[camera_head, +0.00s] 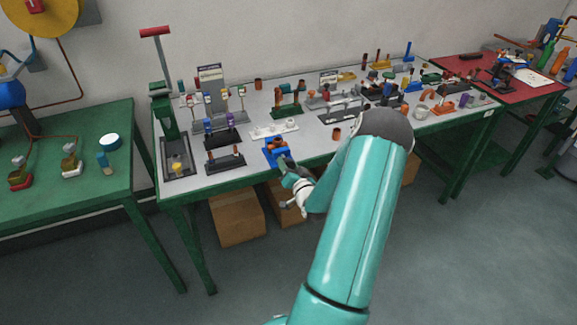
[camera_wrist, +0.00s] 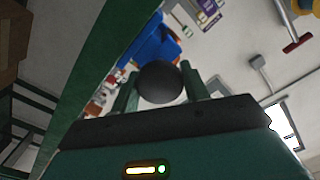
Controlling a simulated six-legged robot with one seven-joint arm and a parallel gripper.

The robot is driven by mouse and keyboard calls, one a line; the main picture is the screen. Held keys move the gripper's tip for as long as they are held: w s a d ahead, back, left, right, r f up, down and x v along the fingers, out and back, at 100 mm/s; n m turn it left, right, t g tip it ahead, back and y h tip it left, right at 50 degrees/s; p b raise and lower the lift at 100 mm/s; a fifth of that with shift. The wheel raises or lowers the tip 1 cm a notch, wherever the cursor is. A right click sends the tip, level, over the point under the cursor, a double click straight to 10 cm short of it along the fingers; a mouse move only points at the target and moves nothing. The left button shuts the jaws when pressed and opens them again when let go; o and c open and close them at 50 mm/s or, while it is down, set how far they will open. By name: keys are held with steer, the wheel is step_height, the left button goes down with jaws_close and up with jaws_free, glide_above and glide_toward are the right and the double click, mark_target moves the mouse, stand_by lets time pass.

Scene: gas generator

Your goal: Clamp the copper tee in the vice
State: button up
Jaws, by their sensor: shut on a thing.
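The blue vice (camera_head: 270,153) stands at the front edge of the grey bench. A copper-coloured piece (camera_head: 279,144) shows at the top of the vice, between its jaws as far as I can tell; it is too small to make out its full shape. My gripper (camera_head: 287,166) is at the near side of the vice, below that piece. In the wrist view my gripper (camera_wrist: 161,76) has its two green fingers on either side of a dark round knob (camera_wrist: 160,84) and is shut on it. The blue vice (camera_wrist: 150,45) shows behind the knob, partly hidden.
The grey bench (camera_head: 310,150) holds several racks and fittings behind the vice. A copper ring (camera_head: 336,133) lies to its right. A green press (camera_head: 168,120) stands at the left end. Cardboard boxes (camera_head: 237,218) sit under the bench. The floor in front is clear.

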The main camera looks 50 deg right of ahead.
steer(key=shift+m, duration=2.3)
steer(key=o, duration=1)
steer(key=shift+c, duration=0.2)
steer(key=shift+s, duration=0.1)
steer(key=v, duration=1.3)
steer(key=shift+s+a, duration=0.2)
steer(key=shift+s, duration=0.05)
